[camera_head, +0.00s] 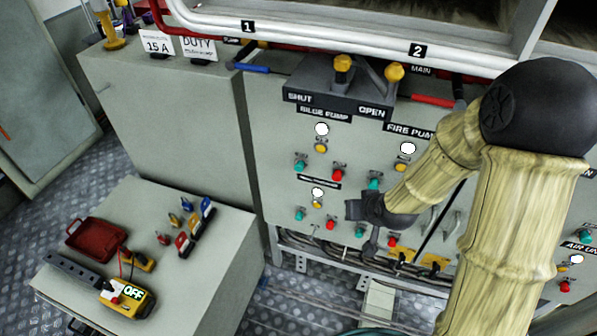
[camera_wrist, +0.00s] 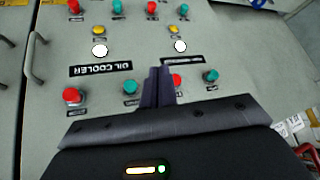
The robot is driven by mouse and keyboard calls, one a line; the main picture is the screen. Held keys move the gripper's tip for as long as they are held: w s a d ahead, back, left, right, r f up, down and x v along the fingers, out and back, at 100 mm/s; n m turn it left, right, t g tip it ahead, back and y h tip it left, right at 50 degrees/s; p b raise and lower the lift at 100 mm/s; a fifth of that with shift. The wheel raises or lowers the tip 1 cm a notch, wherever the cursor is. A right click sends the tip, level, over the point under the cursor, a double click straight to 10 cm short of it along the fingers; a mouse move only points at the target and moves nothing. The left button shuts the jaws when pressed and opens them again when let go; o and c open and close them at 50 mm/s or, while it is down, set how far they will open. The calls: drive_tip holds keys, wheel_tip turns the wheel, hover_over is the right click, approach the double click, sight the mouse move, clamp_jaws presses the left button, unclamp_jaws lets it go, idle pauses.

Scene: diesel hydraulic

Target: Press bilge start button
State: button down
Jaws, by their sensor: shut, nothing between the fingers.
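The bilge pump group is on the grey panel under its "BILGE PUMP" label (camera_head: 324,114). It has a white lamp (camera_head: 321,129), a yellow button (camera_head: 320,147), a green button (camera_head: 301,161) and a red button (camera_head: 338,174); the small button labels are unreadable. My gripper (camera_head: 352,209) is shut and empty, in front of the panel, lower and to the right of this group in the head view. In the wrist view, which shows the panel upside down, my fingertips (camera_wrist: 158,70) appear beside a red button (camera_wrist: 177,80), with a green button (camera_wrist: 212,76) further right. Contact cannot be told.
A valve block with yellow-knobbed levers (camera_head: 342,63) stands above the group. The fire pump label (camera_head: 410,131) and its buttons are to the right. A lower bench (camera_head: 215,265) at left holds a red tray (camera_head: 96,239) and a yellow meter (camera_head: 128,297). Pipes run along the top.

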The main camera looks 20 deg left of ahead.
sight(299, 167)
drive_tip(key=w+a+f+m+t+y+b, duration=0.1)
drive_tip(key=a+f+t+y, duration=0.1)
drive_tip(key=a, duration=0.7)
drive_tip(key=a+f+m+t+y+b, duration=0.1)
drive_tip(key=a+f+t+y, duration=0.2)
drive_tip(key=a, duration=0.7)
drive_tip(key=shift+w+a+f+m+t+y, duration=0.2)
drive_tip(key=shift+w+a+m+t+y, duration=0.15)
drive_tip(key=shift+y, duration=0.85)
drive_tip(key=shift+w, duration=0.1)
drive_tip(key=w, duration=0.8)
drive_tip(key=shift+w+d, duration=0.3)
drive_tip(key=shift+d, duration=0.1)
drive_tip(key=shift+w, duration=0.2)
drive_tip(key=shift+w, duration=0.2)
